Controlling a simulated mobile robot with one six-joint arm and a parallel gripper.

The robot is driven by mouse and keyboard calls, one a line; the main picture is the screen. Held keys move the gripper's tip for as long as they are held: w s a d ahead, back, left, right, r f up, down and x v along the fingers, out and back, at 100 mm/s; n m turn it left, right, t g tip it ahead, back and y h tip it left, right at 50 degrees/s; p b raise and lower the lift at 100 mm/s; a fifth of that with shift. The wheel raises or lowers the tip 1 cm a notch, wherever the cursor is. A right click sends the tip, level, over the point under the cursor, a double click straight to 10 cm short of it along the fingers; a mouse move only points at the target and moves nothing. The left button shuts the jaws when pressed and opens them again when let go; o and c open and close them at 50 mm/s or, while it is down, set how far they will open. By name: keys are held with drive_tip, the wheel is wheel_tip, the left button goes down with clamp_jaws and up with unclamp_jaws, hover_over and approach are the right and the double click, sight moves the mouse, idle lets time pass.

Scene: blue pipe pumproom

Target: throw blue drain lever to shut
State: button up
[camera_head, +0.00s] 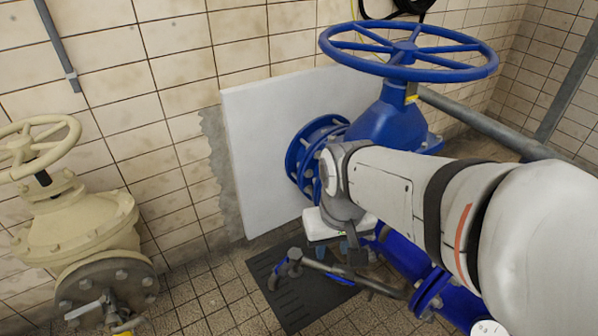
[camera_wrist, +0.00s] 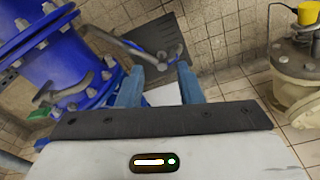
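The blue valve (camera_head: 392,122) stands on blue piping, with a thin grey drain pipe (camera_head: 345,279) leading out low over the floor grate. The pipe's bent end piece (camera_head: 290,266) looks bluish grey. In the wrist view, the drain pipe (camera_wrist: 130,46) shows at top centre. A curved grey lever-like handle (camera_wrist: 76,90) lies beside the blue flange at left; I cannot tell for sure whether it is the drain lever. My gripper (camera_wrist: 160,82) has its two blue fingers apart with nothing visible between them. In the head view it hangs above the drain pipe, partly hidden by my wrist.
A large blue handwheel (camera_head: 408,52) tops the blue valve. A cream valve (camera_head: 80,225) stands at left, also at right in the wrist view (camera_wrist: 297,75). A white panel (camera_head: 265,150) leans by the wall. A dark grate (camera_head: 290,300) lies on the tiled floor.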

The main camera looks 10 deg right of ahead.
drive_tip(key=w+a+f+n+t+y+b, duration=0.1)
drive_tip(key=w+a+f, duration=0.2)
drive_tip(key=w+f, duration=0.35)
drive_tip(key=w+a+f+n+t+y+b, duration=0.1)
drive_tip(key=w+a+f+n+b, duration=0.15)
drive_tip(key=w, duration=0.65)
drive_tip(key=w+d+f+t+h+b, duration=0.1)
drive_tip(key=w+f+t+b, duration=0.1)
drive_tip(key=w+f, duration=1.1)
drive_tip(key=n+g+h+b, duration=0.2)
drive_tip(key=n+h+b, duration=0.25)
drive_tip(key=h, duration=0.55)
approach(337, 278)
drive_tip(key=f, duration=0.1)
drive_tip(key=shift+n, duration=0.4)
drive_tip(key=b+x, duration=0.2)
drive_tip(key=x, duration=0.5)
drive_tip(key=shift+d, duration=0.45)
drive_tip(key=shift+w+d+f, duration=0.1)
drive_tip(key=shift+d+f, duration=0.05)
drive_tip(key=shift+d, duration=0.05)
drive_tip(key=shift+c, duration=0.4)
